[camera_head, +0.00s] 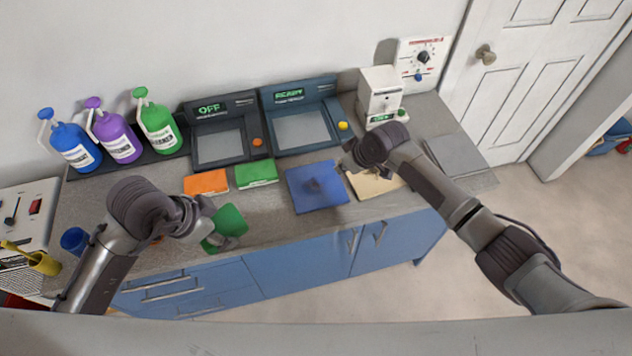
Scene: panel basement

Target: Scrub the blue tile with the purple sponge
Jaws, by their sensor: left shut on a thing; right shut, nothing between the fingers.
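The blue tile (300,200) lies flat on the counter near its front edge, with a dark smudge in its middle. No purple sponge shows in this view. My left gripper (207,215) is shut on a green slab-like piece (230,220), held tilted near the counter's front edge, left of the blue tile. I cannot tell whether this piece is a sponge or a tile. My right gripper (347,163) is shut and empty, just beyond the upper right corner of the blue tile. It partly hides a tan tile (368,187).
An orange block (206,183) and a green block (256,174) lie behind the gap between my grippers. Behind them stand two dark machines (220,140) (300,125), and blue, purple and green pump bottles (115,140) at left. A white box (379,95) stands right.

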